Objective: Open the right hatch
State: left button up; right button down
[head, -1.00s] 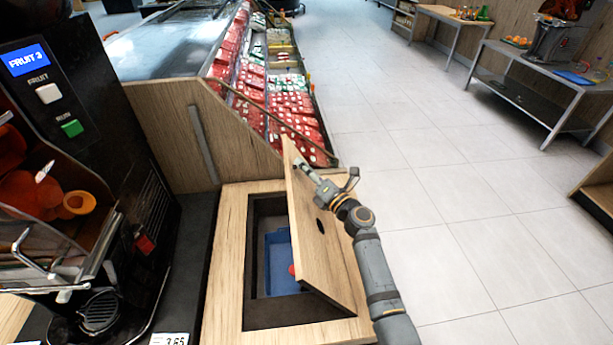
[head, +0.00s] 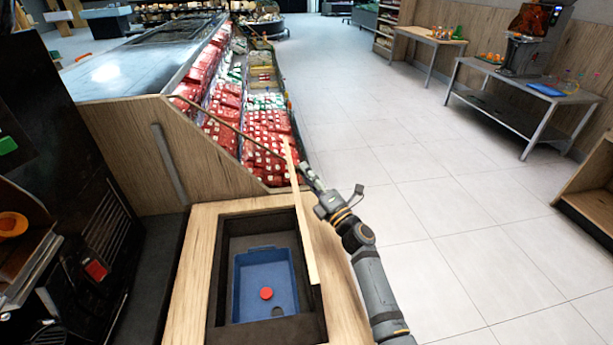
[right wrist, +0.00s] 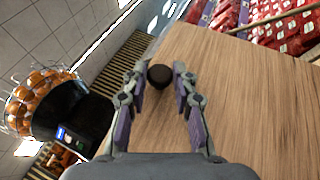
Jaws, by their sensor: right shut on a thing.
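The right hatch (head: 301,225) is a light wooden panel at the right side of the counter opening. In the head view it stands up almost edge-on, hinge side low. My right gripper (head: 306,170) is at its upper part, on the right side. In the right wrist view the wooden hatch face (right wrist: 245,105) fills the right, with a dark round knob or hole (right wrist: 160,76) between the fingers of my right gripper (right wrist: 160,80). The gripper is shut on the hatch; the exact contact is hard to make out. My left gripper is not in view.
The opening holds a blue bin (head: 263,265) with a red round thing (head: 266,293) in it. A black juicer (head: 75,220) stands at left. A display of red packs (head: 265,130) lies beyond. The floor (head: 450,220) at right is clear.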

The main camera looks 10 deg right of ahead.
jog(key=c, duration=1.1)
grip_release()
jog(key=v, duration=1.2)
jog(key=shift+f, duration=0.1)
